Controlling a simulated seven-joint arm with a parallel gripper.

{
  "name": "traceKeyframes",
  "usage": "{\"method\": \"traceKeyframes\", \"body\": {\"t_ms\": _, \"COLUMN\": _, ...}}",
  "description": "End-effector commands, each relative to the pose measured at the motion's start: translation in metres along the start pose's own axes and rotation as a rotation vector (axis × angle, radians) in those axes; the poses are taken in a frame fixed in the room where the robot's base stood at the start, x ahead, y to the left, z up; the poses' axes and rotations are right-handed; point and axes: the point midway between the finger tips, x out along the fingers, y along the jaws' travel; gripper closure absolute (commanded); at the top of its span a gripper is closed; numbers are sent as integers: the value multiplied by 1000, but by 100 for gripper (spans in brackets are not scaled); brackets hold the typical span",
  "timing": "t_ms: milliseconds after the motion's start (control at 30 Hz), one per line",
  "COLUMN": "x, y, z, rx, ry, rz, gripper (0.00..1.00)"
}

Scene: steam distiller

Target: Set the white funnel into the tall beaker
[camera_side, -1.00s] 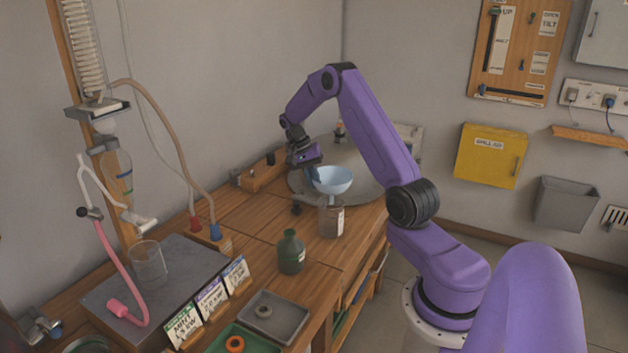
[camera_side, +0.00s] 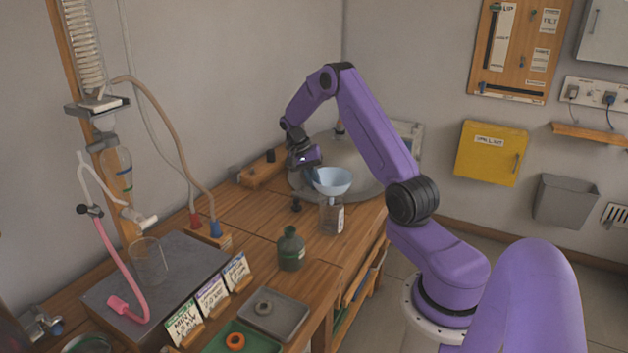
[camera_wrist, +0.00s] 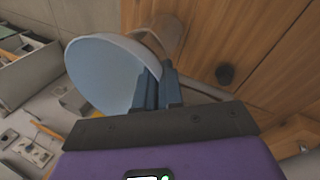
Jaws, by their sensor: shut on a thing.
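The funnel (camera_side: 333,181), a wide pale bluish-white bowl, is upright at the far part of the bench. My gripper (camera_side: 313,173) is shut on its left rim. In the wrist view the funnel (camera_wrist: 105,72) fills the upper left, with my gripper's blue fingers (camera_wrist: 160,88) at its wall. A tall clear beaker with a pale label (camera_side: 331,218) stands directly below the funnel in the side view; it also shows in the wrist view (camera_wrist: 166,34), partly behind the bowl.
A green bottle (camera_side: 290,248) stands in front of the beaker. A glass beaker (camera_side: 150,262) stands on the dark slab at left, near card signs (camera_side: 211,294) and a grey tray (camera_side: 274,315). Bare wood (camera_side: 257,219) lies left of the tall beaker.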

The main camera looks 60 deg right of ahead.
Motion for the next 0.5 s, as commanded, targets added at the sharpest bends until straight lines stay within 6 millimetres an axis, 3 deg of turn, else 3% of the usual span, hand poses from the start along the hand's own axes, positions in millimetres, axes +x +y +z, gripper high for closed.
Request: {"method": "traceKeyframes", "body": {"t_ms": 500, "x": 8, "y": -3, "z": 0, "rx": 0, "ry": 1, "rz": 0, "gripper": 100}}
